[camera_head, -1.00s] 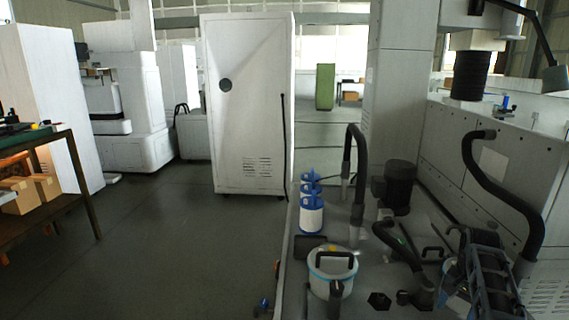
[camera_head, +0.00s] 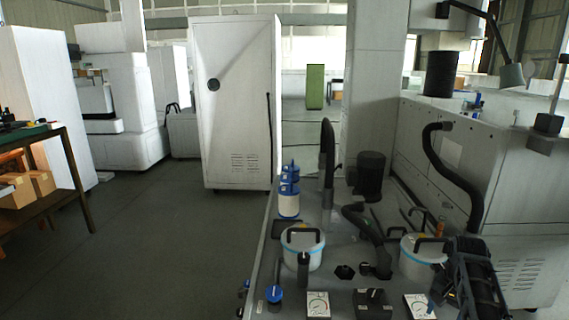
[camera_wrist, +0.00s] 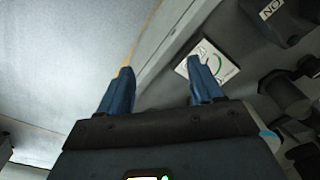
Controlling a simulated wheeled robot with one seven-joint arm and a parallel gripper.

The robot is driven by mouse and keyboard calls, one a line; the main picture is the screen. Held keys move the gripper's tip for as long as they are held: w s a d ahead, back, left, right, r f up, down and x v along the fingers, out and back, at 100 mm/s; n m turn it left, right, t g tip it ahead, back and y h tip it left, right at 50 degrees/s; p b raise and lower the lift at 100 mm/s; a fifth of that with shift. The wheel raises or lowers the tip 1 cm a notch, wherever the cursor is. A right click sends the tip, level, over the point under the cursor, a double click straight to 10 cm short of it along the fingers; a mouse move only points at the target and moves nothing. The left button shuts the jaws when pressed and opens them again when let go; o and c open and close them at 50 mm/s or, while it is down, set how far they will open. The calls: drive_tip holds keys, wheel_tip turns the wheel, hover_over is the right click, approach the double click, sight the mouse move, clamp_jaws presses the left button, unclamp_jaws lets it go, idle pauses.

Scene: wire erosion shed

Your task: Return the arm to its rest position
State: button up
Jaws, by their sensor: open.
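My gripper (camera_wrist: 161,78) shows in the wrist view with its two blue fingers spread apart. Nothing is between the fingertips. A white card with a dial and a green arc (camera_wrist: 207,62) lies just beyond the right finger; I cannot tell the gap between them. In the head view, a dark ribbed part of my arm (camera_head: 474,276) is at the lower right, in front of the bench.
The grey bench (camera_head: 262,262) holds a white pot (camera_head: 302,250), another pot (camera_head: 418,262), blue-white bottles (camera_head: 289,204), a black motor (camera_head: 370,176) and curved black hoses (camera_head: 326,160). Dial cards (camera_head: 318,304) lie at its front. The floor (camera_head: 140,250) to the left is clear, beside a shelf (camera_head: 75,180).

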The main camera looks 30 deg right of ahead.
drive_tip(key=s+a+f+n+t+h, duration=0.1)
drive_tip(key=s+a+f+n+h, duration=0.15)
drive_tip(key=a+f, duration=0.35)
drive_tip(key=s+a+f+n+t+h, duration=0.1)
drive_tip(key=s+a+f+n+t, duration=0.2)
drive_tip(key=a, duration=0.5)
drive_tip(key=s+a+r+n+t, duration=0.25)
drive_tip(key=s+a, duration=0.45)
drive_tip(key=a, duration=0.5)
drive_tip(key=s+a+r+n+t+y, duration=0.1)
drive_tip(key=s+a+r+n+t, duration=0.1)
drive_tip(key=s+a+r, duration=0.3)
drive_tip(key=s+a+r+n+t+y, duration=0.1)
drive_tip(key=s+a+r, duration=0.4)
drive_tip(key=r, duration=0.8)
drive_tip(key=s+a+r+n+t+y, duration=0.2)
drive_tip(key=s+a+r+n+t, duration=0.2)
drive_tip(key=r, duration=0.5)
drive_tip(key=shift+s+a+r+t, duration=0.25)
drive_tip(key=shift+s+a+t, duration=0.4)
drive_tip(key=shift+s+a, duration=0.35)
drive_tip(key=shift+w, duration=0.2)
